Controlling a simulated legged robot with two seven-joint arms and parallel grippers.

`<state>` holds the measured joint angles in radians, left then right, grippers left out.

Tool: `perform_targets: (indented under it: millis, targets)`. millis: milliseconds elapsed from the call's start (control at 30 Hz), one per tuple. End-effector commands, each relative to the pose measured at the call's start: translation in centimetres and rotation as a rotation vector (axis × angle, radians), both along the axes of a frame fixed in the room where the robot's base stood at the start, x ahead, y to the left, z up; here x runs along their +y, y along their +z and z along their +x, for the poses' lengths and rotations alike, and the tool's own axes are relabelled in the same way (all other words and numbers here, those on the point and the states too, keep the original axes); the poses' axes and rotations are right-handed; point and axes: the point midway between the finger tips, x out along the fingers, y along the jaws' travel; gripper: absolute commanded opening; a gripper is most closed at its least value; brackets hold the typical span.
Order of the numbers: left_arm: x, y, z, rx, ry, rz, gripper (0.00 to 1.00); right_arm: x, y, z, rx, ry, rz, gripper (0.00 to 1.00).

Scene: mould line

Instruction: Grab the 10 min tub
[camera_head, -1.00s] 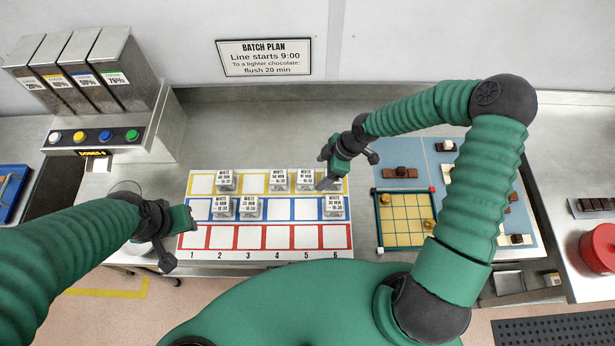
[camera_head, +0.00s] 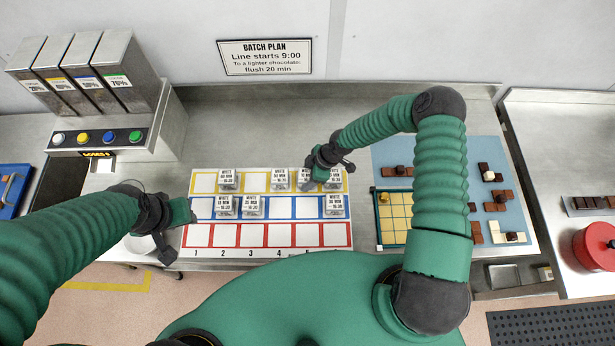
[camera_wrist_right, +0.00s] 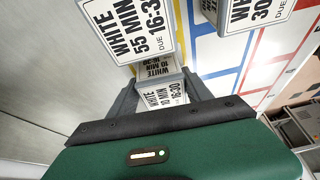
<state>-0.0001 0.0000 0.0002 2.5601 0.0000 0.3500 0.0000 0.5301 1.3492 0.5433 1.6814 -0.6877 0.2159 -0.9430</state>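The 10 min tub (camera_wrist_right: 163,95) is a small tub with a white label, seen between the two fingers of my right gripper (camera_wrist_right: 163,88) in the right wrist view. One finger is on each side of it; the fingers look spread, and I see no clear grip on it. In the head view my right gripper (camera_head: 309,184) is at the yellow row, around column 5, and partly covers the tub there. My left gripper (camera_head: 188,216) is at the left edge of the board, away from the tubs; its fingers do not show clearly.
A 55 min tub (camera_wrist_right: 126,28) stands close beside the right gripper. Other tubs stand in the yellow row (camera_head: 229,180) and blue row (camera_head: 251,206). The red row (camera_head: 251,236) is empty. A yellow grid tray (camera_head: 393,222) lies to the right.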

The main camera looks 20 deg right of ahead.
Motion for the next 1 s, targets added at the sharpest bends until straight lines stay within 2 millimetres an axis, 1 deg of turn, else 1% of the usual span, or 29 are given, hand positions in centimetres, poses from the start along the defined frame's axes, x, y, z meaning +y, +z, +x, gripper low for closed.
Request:
perform_targets:
  millis: [33, 300, 367, 600, 733, 867, 967, 1000]
  targets:
    - [0.0, 0.0, 0.0, 0.000, 0.000, 0.000, 0.36, 0.0, 0.0, 0.0, -0.001, 0.000, 0.000, 0.49]
    - [0.0, 0.0, 0.0, 0.000, 0.000, 0.000, 0.36, 0.0, 0.1, 0.0, -0.001, 0.001, 0.000, 0.14]
    - [0.0, 0.0, 0.0, 0.000, 0.000, 0.000, 0.36, 0.0, 0.1, 0.0, -0.002, 0.000, 0.000, 0.08]
    - [0.0, -0.1, 0.0, 0.000, 0.000, 0.000, 0.36, 0.0, 0.1, 0.0, -0.001, 0.000, 0.001, 0.07]
    - [0.0, -0.6, 0.0, 0.000, 0.000, 0.000, 0.36, -0.1, 0.6, 0.1, -0.003, -0.001, 0.000, 0.07]
    - [0.0, -1.4, 0.0, 0.000, 0.000, 0.000, 0.36, -0.1, 1.8, 0.0, -0.003, 0.001, -0.001, 0.07]
    - [0.0, -2.4, 0.0, 0.000, 0.000, 0.000, 0.36, -0.1, 3.2, 0.1, -0.005, 0.000, -0.001, 0.07]
    - [0.0, -2.7, 0.0, 0.000, 0.000, 0.000, 0.36, 0.3, 3.4, -0.7, -0.001, 0.005, -0.002, 0.07]
